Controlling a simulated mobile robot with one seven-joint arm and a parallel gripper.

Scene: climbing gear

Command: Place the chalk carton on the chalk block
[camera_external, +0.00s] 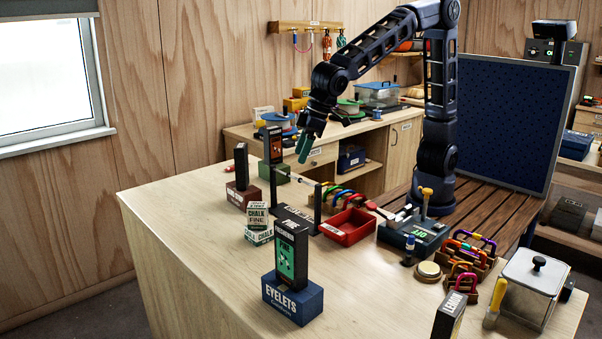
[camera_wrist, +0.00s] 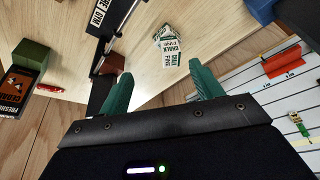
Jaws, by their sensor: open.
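The chalk carton (camera_external: 257,215), white and green with a "CHALK FINE" label, stands upright on the chalk block (camera_external: 259,237), a low white and green block near the table's left side. The carton appears to rest on the block, though the contact is hard to see. In the wrist view the carton (camera_wrist: 170,55) is beyond the fingertips, with part of the white block (camera_wrist: 163,33) behind it. My gripper (camera_external: 304,150) is open and empty, raised above the table's far side and apart from the carton. Both green fingers (camera_wrist: 162,85) show in the wrist view with nothing between them.
A blue eyelets block (camera_external: 292,299) bears a dark carton (camera_external: 291,252). A red block (camera_external: 242,194) and a green block (camera_external: 276,174) stand behind the chalk, with black cartons. A red tray (camera_external: 348,227) is to the right. The table's front left is clear.

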